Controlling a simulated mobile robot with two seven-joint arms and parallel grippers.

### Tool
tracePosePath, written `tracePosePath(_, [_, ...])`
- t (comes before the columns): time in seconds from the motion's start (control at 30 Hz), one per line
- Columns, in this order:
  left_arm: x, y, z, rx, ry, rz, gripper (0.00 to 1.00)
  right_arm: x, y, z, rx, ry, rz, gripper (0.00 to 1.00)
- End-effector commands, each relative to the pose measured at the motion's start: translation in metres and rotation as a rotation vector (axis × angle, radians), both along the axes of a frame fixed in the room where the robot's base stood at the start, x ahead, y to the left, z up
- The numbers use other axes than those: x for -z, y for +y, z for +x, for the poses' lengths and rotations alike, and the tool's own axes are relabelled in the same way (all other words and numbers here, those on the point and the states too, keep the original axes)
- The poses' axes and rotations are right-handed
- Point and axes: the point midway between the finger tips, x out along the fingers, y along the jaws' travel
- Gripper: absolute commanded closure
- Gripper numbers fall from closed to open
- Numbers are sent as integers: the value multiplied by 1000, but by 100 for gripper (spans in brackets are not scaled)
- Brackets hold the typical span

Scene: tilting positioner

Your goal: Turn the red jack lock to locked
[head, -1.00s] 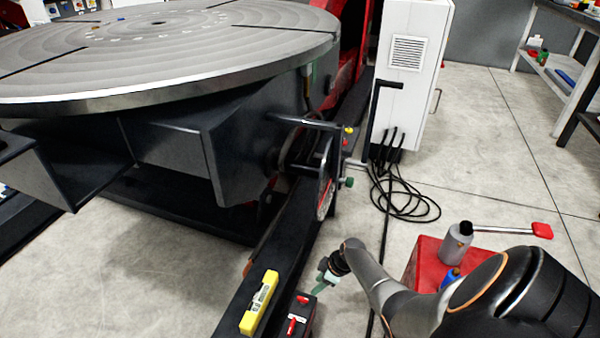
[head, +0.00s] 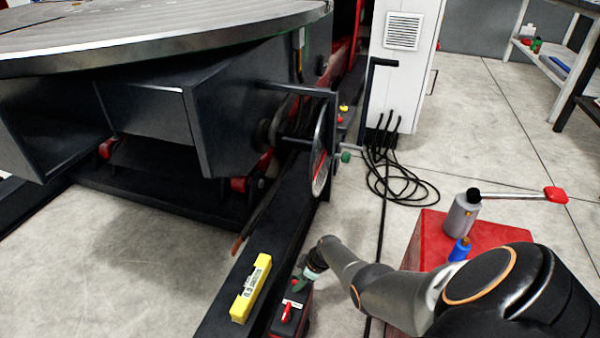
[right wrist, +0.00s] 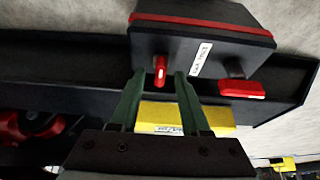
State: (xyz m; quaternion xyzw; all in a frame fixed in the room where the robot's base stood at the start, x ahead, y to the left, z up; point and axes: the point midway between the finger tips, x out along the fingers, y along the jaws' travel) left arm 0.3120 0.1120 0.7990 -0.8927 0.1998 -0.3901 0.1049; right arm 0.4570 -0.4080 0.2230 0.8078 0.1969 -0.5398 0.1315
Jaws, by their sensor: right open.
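A dark box with a red band (right wrist: 205,22) carries two red parts on its face, with a white label (right wrist: 201,60) between them; I cannot read the label surely. One red lever (right wrist: 160,70) stands between the fingertips of my right gripper (right wrist: 159,76) in the right wrist view. The fingers are open, one on each side of it, with gaps showing. The other red part (right wrist: 242,89) lies to the right; it also shows in the head view (head: 287,312). There my right gripper (head: 301,285) is at the box's far end and hides the first lever. My left gripper is not in view.
A yellow level (head: 251,288) lies on the dark beam beside the box. The large tilting table (head: 200,45) and a handwheel (head: 320,165) stand beyond. A red cabinet (head: 425,235) with a grey bottle (head: 462,215) is at the right. Cables (head: 395,190) lie on the floor.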

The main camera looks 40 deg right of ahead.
Motion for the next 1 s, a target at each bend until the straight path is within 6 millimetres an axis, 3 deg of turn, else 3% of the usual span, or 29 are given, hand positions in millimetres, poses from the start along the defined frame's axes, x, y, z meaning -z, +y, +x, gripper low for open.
tracePosePath(0.27, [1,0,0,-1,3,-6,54,1,0,0,0,0,0,54])
tracePosePath(0.7, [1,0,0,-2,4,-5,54,1,0,0,0,0,0,100])
tracePosePath(1.0, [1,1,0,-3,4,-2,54,1,0,0,0,1,0,100])
